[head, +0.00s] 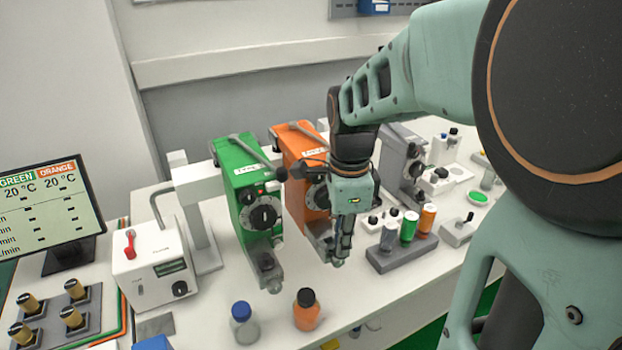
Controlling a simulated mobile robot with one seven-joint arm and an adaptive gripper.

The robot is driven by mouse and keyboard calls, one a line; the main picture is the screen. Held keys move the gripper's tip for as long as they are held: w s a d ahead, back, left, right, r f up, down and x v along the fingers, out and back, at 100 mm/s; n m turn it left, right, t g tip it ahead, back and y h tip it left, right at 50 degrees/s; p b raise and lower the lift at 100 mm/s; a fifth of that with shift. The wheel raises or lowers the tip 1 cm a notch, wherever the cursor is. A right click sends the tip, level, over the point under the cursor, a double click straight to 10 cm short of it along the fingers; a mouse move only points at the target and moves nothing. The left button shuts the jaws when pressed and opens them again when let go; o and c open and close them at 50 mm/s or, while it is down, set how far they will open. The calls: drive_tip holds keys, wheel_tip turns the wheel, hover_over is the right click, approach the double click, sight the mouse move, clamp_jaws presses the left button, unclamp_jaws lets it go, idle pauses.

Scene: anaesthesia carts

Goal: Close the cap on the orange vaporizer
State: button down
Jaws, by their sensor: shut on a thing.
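The orange vaporizer (296,141) stands upright on the white bench in the head view, just right of the green vaporizer (240,180). Its dial is partly hidden behind my arm. The grey filler block (318,240) at its lower front shows partly. My gripper (341,255) points down in front of this block, with its fingers close together. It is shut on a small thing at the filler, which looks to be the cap. The fingers hide most of the cap, so I cannot tell its angle.
A blue-capped bottle (243,322) and an orange bottle (306,310) stand at the front. A grey vaporizer (402,160) is behind right. A white box (150,262) and a monitor (48,208) are left.

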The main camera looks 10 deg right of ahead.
drive_tip(key=n, duration=0.2)
drive_tip(key=w+n, duration=0.1)
drive_tip(key=n, duration=0.1)
drive_tip(key=shift+w+n, duration=0.1)
drive_tip(key=shift+n, duration=0.2)
drive_tip(key=n, duration=0.1)
drive_tip(key=w+n, duration=0.1)
drive_tip(key=n, duration=0.1)
drive_tip(key=shift+n, duration=0.3)
drive_tip(key=n, duration=0.3)
drive_tip(key=w+n, duration=0.1)
drive_tip(key=shift+a+p, duration=0.35)
drive_tip(key=shift+a, duration=0.05)
drive_tip(key=shift+w+a+r+n, duration=0.1)
drive_tip(key=shift+w+a+n, duration=0.1)
drive_tip(key=shift+n, duration=0.9)
drive_tip(key=shift+w+a+n, duration=0.1)
drive_tip(key=shift+a+n, duration=0.1)
drive_tip(key=shift+n, duration=0.9)
drive_tip(key=c, duration=1.9)
unclamp_jaws()
drive_tip(key=shift+c, duration=0.2)
wheel_tip(320, 180, up, 12)
drive_tip(key=shift+s, duration=0.45)
